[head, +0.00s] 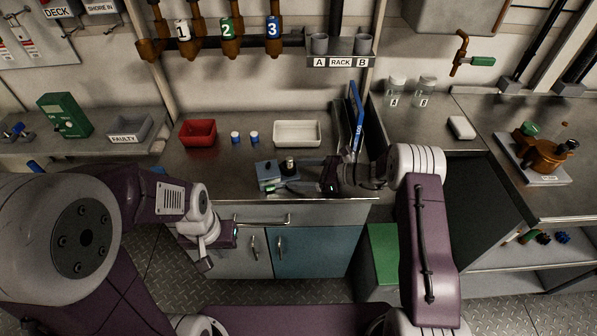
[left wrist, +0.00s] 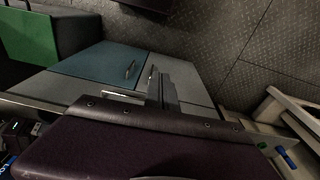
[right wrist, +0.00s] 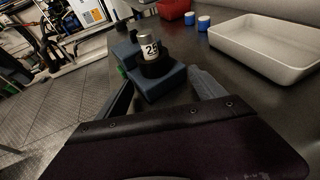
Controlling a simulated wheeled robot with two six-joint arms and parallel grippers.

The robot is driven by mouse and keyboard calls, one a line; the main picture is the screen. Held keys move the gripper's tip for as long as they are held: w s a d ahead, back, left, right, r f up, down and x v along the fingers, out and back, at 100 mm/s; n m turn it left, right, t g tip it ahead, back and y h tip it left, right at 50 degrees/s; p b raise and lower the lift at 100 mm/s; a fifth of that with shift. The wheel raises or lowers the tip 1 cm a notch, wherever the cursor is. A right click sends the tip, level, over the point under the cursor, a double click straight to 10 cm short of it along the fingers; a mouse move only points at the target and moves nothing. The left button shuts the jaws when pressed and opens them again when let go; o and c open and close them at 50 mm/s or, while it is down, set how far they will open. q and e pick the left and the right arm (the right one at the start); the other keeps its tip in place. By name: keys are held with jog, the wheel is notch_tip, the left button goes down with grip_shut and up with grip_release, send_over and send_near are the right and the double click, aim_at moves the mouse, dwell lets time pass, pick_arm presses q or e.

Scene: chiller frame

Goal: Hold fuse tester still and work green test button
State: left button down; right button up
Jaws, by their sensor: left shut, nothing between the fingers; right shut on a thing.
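The fuse tester (head: 268,172) is a small grey-blue block near the front edge of the steel counter. A pale cylinder marked 25 (right wrist: 150,49) stands upright in a dark round seat on it. A small green part (right wrist: 121,71) shows at its side, probably the test button; it is partly hidden. My right gripper (head: 288,186) is shut on the tester from the right, with fingers on either side of the block in the right wrist view (right wrist: 165,92). My left gripper (head: 250,229) is shut and empty, low in front of the cabinet, below the counter edge; its fingers also show in the left wrist view (left wrist: 161,88).
Behind the tester are a red bin (head: 198,133), two blue-and-white cylinders (head: 244,137) and a white tray (head: 297,134). A blue log binder (head: 356,118) stands to the right. A drawer handle (head: 275,219) juts out close to my left gripper. The counter left of the tester is clear.

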pick_arm(q)
jog(key=w+d+f+m+t+y, duration=0.1)
jog(key=w+d+f+m+y, duration=0.15)
jog(key=m+y, duration=0.8)
jog(key=w+d+f+m+y, duration=0.15)
jog(key=w+m+y, duration=0.25)
jog(key=m, duration=1.3)
jog(key=w+d+m+t+y, duration=0.1)
jog(key=w+d+m+t, duration=0.1)
jog(key=d+m+t, duration=0.8)
jog(key=shift+w+d+f+m+t, duration=0.2)
jog(key=shift+f+m+t, duration=0.2)
jog(key=shift+m+t, duration=0.15)
